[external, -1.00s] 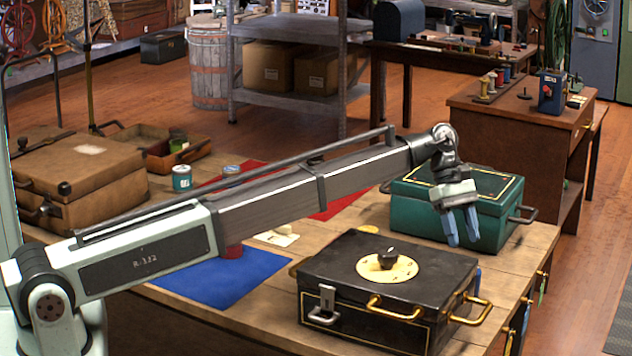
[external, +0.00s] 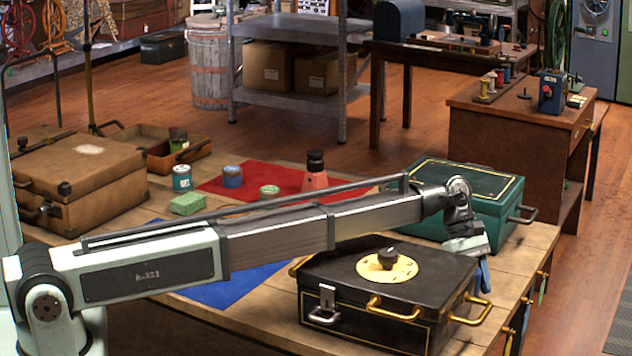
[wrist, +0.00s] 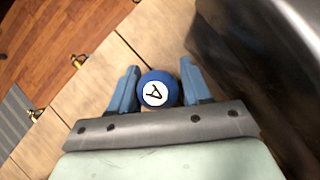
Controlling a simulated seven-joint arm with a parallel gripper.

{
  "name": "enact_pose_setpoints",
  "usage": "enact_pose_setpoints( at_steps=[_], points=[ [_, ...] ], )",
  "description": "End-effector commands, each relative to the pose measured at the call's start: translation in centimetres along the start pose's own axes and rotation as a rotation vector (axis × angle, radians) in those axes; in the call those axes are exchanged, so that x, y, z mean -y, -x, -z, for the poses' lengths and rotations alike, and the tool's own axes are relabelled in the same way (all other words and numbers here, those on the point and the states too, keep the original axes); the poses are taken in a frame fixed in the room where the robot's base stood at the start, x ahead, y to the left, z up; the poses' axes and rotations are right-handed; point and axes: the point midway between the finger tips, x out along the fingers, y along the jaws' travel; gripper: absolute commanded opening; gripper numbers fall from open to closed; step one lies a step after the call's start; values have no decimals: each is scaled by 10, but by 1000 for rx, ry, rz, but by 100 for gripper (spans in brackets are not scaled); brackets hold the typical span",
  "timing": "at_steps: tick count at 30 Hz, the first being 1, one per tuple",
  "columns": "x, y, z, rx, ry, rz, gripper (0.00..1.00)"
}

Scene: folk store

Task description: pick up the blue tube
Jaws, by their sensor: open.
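The blue tube (wrist: 158,88) shows in the wrist view as a round blue end with a white disc marked "A". It is between the two blue fingers of my gripper (wrist: 160,72), which are open on either side of it. In the external view my gripper (external: 484,272) points down just behind the right end of the black box. I cannot make the tube out there, behind the box and fingers.
The black box (external: 335,270) with gold handles stands close beside my gripper; its dark side (wrist: 240,60) fills the wrist view's right. A green box (external: 425,215) stands behind. Tins, a red cloth (external: 270,176) and a brown suitcase (external: 90,180) lie farther left.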

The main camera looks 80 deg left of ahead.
Motion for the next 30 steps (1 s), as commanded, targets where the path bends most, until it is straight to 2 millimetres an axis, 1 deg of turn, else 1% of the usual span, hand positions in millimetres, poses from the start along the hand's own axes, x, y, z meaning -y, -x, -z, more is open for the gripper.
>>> enact_pose_setpoints(
  at_steps=[1,3,10,15,18,26,30],
  points=[
    [0,-6,0,0,0,1,48],
    [0,-10,0,0,0,0,48],
    [0,-11,0,0,0,-1,47],
    [0,-10,0,0,0,-1,31],
    [0,-10,0,0,0,-1,23],
    [0,-9,-1,0,0,-1,22],
    [0,1,-7,0,0,-2,22]
  ],
)
